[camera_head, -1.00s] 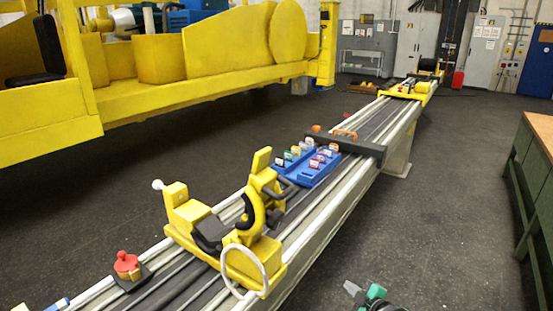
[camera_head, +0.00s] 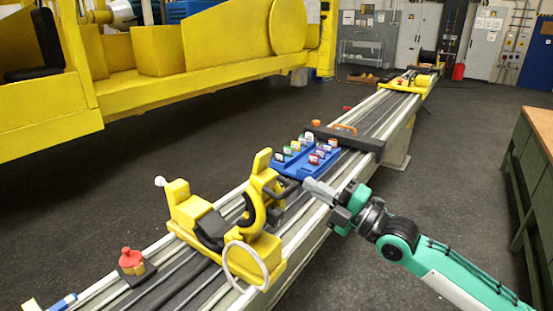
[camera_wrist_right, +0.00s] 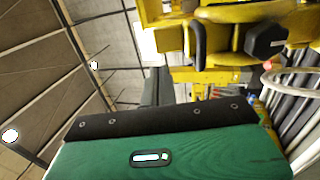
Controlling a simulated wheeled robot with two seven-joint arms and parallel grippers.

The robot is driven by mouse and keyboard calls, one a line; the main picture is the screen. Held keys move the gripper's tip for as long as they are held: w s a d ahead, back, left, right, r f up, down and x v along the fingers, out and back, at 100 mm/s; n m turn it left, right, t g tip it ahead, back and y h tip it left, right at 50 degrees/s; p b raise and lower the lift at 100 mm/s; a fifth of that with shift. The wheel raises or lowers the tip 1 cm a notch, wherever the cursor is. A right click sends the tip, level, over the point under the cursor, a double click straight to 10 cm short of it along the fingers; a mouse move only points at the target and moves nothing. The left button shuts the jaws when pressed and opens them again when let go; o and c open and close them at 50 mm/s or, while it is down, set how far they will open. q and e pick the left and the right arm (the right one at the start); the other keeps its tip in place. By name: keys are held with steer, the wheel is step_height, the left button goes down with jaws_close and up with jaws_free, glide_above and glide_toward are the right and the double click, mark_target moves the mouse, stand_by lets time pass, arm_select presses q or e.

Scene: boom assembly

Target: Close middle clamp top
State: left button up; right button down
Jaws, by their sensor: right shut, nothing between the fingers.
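The yellow middle clamp (camera_head: 185,210) sits across the rails, with a white handwheel ring (camera_head: 231,268) on its near side. Its top (camera_head: 262,161) stands raised, and a black curved lining shows in the jaw below it. In the right wrist view, yellow clamp parts (camera_wrist_right: 225,72) and a black handle appear at the top, with part of the white ring at right. My right gripper (camera_head: 309,186) is shut and empty, just right of the clamp's black bar and apart from the raised top in the picture. My left gripper is not in view.
A blue tray (camera_head: 296,172) with several small coloured pieces lies on the rails behind the clamp. A dark crossbar with an orange handle (camera_head: 344,129) lies beyond it. A red knob (camera_head: 131,258) stands at lower left. A green workbench (camera_head: 524,165) is at right.

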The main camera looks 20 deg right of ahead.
steer(key=p, duration=0.5)
glide_toward(266, 157)
steer(key=x, duration=0.5)
steer(key=shift+a+r, duration=0.2)
steer(key=shift+r, duration=0.1)
steer(key=shift+w+a, duration=0.45)
steer(key=shift+w, duration=0.15)
steer(key=shift+w+r, duration=0.1)
